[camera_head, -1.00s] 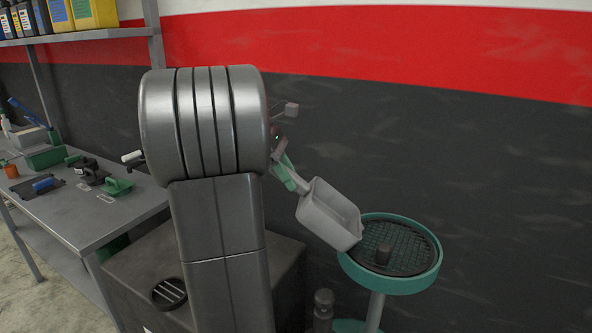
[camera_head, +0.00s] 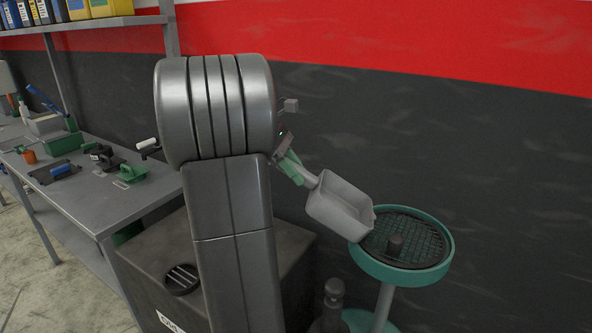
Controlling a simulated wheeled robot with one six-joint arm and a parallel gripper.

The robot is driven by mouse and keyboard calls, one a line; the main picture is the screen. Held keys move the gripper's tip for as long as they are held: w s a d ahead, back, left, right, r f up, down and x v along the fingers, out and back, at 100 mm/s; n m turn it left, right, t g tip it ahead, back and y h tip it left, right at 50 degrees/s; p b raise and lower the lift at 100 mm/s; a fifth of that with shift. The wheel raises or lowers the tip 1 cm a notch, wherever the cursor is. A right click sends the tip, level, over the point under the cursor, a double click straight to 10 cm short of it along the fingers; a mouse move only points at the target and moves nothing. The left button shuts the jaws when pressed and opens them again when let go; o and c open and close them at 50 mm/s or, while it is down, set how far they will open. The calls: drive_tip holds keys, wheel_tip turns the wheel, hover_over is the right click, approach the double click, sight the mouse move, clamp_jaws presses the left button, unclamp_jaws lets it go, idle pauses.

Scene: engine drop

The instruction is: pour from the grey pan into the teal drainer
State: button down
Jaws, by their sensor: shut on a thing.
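The grey pan (camera_head: 340,207) is a light grey, square-sided scoop with a handle, tilted down to the right. My gripper (camera_head: 293,168), with pale green fingers, is shut on the pan's handle, partly hidden behind my arm. The pan's lower right lip is at the left rim of the teal drainer (camera_head: 443,271); I cannot tell whether they touch. The drainer is a round teal basin on a stand, with a dark mesh and a dark knob in the middle. No stream from the pan is visible, and the pan's contents cannot be made out.
A metal workbench (camera_head: 140,212) with tools and a green box (camera_head: 62,143) stands at the left, under a shelf (camera_head: 90,25) of bottles. A dark cabinet (camera_head: 150,270) stands behind my arm. A dark bottle (camera_head: 331,305) stands left of the drainer's stand. A wall closes the back.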

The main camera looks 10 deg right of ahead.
drive_tip(key=shift+r+p, duration=2.9)
drive_tip(key=shift+r, duration=0.35)
drive_tip(key=shift+f+h, duration=0.1)
drive_tip(key=shift+h, duration=0.5)
drive_tip(key=shift+g+h, duration=1)
drive_tip(key=shift+h, duration=1.3)
